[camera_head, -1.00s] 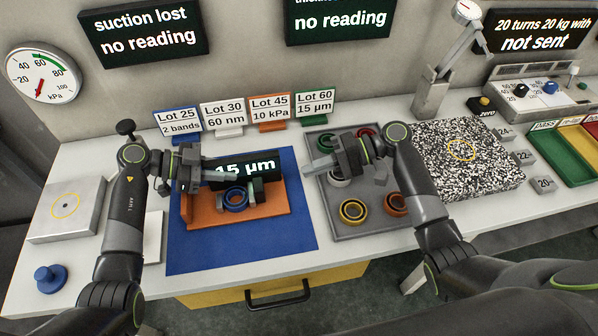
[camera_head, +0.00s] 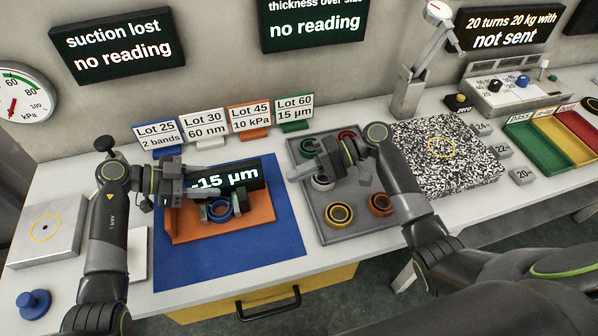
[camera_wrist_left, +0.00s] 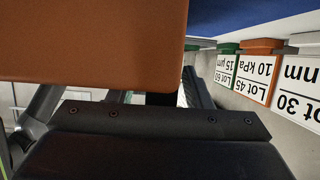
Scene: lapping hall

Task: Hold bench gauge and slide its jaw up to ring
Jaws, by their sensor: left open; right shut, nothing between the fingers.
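The bench gauge has an orange base (camera_head: 222,225) and a dark display (camera_head: 238,176) reading "-15 µm". It lies on a blue mat (camera_head: 270,255). A blue ring (camera_head: 220,209) sits on the base between grey jaw blocks; whether both jaws touch it is unclear. My left gripper (camera_head: 204,193) is open at the left end of the gauge, over the base and beside the display. It hides part of the gauge there. In the left wrist view the orange base (camera_wrist_left: 90,40) fills the upper left, close to the gripper. My right gripper (camera_head: 294,174) is shut and empty above the grey tray.
The grey tray (camera_head: 345,236) right of the mat holds several coloured rings. A speckled plate (camera_head: 470,165) lies further right. Lot cards (camera_head: 205,123) stand behind the mat. A metal block (camera_head: 48,230) and a blue knob (camera_head: 34,302) are on the left.

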